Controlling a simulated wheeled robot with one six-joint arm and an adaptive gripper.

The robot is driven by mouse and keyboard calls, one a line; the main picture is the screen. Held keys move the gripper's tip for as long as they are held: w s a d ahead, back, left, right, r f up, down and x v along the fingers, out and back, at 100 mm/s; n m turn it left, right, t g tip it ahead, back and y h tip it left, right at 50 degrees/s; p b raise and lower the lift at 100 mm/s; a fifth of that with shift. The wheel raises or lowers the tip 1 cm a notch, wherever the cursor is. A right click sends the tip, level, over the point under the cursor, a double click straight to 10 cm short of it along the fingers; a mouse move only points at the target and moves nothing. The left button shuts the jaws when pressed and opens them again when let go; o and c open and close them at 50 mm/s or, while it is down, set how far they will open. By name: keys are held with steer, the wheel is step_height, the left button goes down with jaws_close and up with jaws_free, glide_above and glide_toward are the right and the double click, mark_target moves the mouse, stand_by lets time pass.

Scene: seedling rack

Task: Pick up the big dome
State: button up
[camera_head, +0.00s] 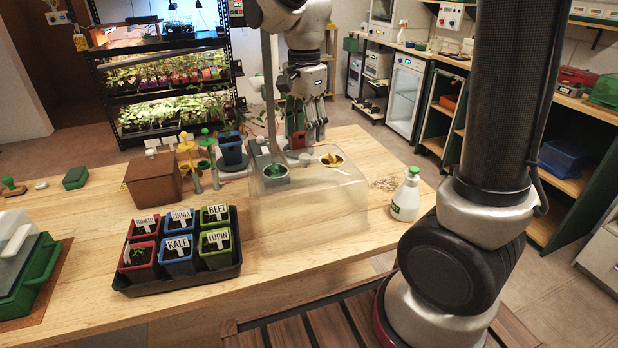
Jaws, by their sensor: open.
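The big dome (305,212) is a clear, boxy cover that stands on the wooden table right of the seedling pots. My gripper (308,136) hangs pointing down above the far side of the dome, between the two fittings in the picture. It is open and holds nothing. I cannot tell how far its fingertips are from the dome.
A black tray (180,288) with several labelled pots stands left of the dome. A smaller clear cover (14,252) sits at far left.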

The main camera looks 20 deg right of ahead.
mark_target(304, 156)
step_height(304, 156, down, 8)
steer(key=shift+w+r, duration=0.15)
steer(key=shift+c, duration=0.2)
jaws_close()
